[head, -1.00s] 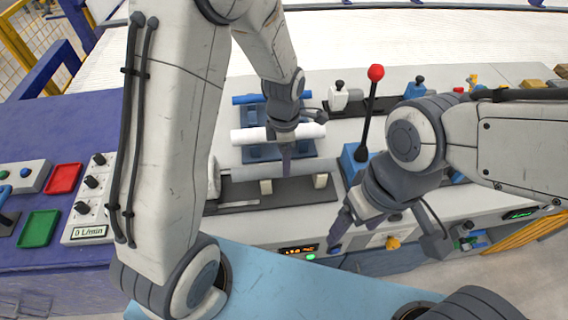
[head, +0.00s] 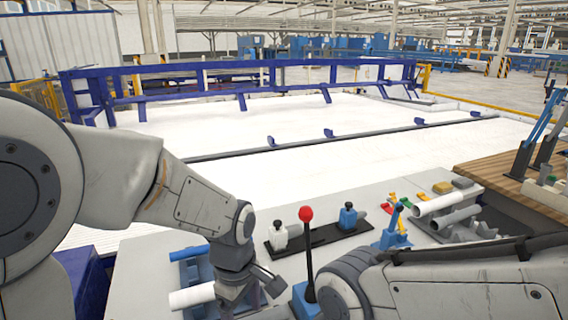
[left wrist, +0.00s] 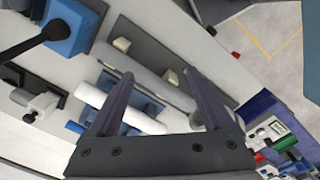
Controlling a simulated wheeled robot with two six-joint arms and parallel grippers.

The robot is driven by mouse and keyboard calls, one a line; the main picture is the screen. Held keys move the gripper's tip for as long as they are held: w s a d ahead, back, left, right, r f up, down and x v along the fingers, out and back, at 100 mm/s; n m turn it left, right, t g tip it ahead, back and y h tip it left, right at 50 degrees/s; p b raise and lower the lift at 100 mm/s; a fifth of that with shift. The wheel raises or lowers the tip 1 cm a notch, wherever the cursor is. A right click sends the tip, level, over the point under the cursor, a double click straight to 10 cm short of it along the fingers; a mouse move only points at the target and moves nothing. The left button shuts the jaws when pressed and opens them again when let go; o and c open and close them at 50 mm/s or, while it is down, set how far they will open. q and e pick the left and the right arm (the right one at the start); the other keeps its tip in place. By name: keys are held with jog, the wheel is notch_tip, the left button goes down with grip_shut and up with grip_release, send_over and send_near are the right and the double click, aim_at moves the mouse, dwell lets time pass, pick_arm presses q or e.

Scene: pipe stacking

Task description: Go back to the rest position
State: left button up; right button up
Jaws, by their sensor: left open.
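My left gripper (left wrist: 158,75) is open and empty, its fingers apart above the pipes in the left wrist view. A white pipe (left wrist: 93,97) runs partly behind one finger. A grey pipe (left wrist: 146,76) lies in a dark holder beside it, seen between and beyond the fingers. The end of a blue pipe (left wrist: 74,127) shows at the lower left.
A red-knobbed lever (head: 307,240) stands between my arms. Behind it is a dark plate with a white valve (head: 279,236) and a blue valve (head: 347,216). More pipes (head: 450,203) lie on a rack at right. A white conveyor surface (head: 300,155) with blue rails lies beyond.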

pick_arm(q)
jog(key=s+d+r+m, duration=0.1)
jog(key=s+m, duration=0.6)
jog(key=m, duration=0.3)
jog(key=s+d+r+m, duration=0.2)
jog(key=s+m, duration=0.5)
jog(key=m, duration=0.3)
jog(key=shift+s+h, duration=0.2)
jog(key=shift+h, duration=0.1)
